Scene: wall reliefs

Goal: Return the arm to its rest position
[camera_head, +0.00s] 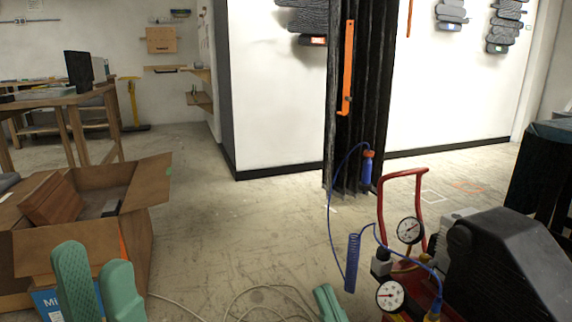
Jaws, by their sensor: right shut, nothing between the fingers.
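My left gripper (95,267) shows as two green fingers at the bottom left of the head view. Its fingertips stand apart, with nothing seen between them, in front of the cardboard box. My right gripper (330,300) shows only as green fingertips at the bottom edge, right of the middle. It is shut and empty, just left of the compressor's gauges. The rest of both arms is out of view.
An open cardboard box (140,240) with brown blocks stands at left. A compressor (500,265) with red handle, gauges and blue coiled hose (352,262) fills the lower right. A black folded curtain (358,110) hangs behind. A thin cable lies on otherwise clear middle floor.

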